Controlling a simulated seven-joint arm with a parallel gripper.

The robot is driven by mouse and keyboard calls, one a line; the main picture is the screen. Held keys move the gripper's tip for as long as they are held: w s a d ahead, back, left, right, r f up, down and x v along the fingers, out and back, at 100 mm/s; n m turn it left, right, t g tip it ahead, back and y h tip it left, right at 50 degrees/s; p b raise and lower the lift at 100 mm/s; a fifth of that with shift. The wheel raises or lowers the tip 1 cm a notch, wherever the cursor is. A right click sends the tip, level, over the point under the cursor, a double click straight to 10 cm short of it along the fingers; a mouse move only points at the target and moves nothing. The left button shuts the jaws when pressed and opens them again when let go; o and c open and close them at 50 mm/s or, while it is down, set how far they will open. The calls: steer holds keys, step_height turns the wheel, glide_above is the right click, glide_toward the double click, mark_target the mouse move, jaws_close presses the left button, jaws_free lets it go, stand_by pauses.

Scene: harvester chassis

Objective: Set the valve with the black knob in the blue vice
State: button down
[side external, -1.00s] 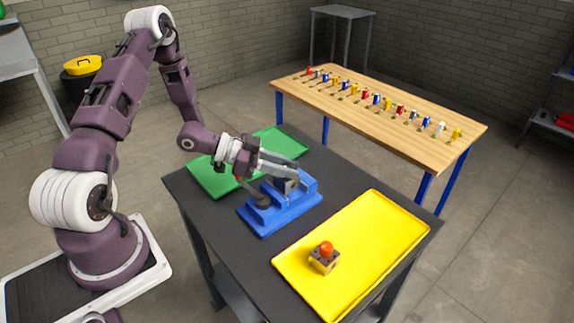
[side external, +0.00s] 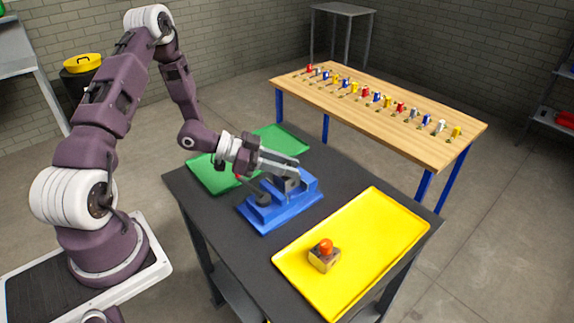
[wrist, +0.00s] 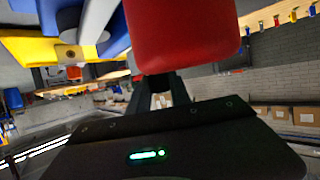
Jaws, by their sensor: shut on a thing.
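The blue vice (side external: 268,213) stands on the dark table, with grey jaws on its right part. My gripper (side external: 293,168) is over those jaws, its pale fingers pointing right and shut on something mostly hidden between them. The hidden thing fits the valve, but I cannot make out its black knob or whether it touches the vice. A second valve with an orange-red knob (side external: 325,252) stands upright on the yellow tray. It also shows in the wrist view (wrist: 72,70), behind blue and pale shapes. A large red part fills the top middle of the wrist view, close to the camera.
The yellow tray (side external: 385,225) lies to the right of the vice, mostly bare. A green tray (side external: 208,178) lies behind the vice, partly hidden by my arm. A wooden table (side external: 400,127) with a row of several small coloured parts stands farther back.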

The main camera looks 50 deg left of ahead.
steer(key=shift+f, duration=0.2)
steer(key=shift+f, duration=0.4)
steer(key=c, duration=1.1)
jaws_free()
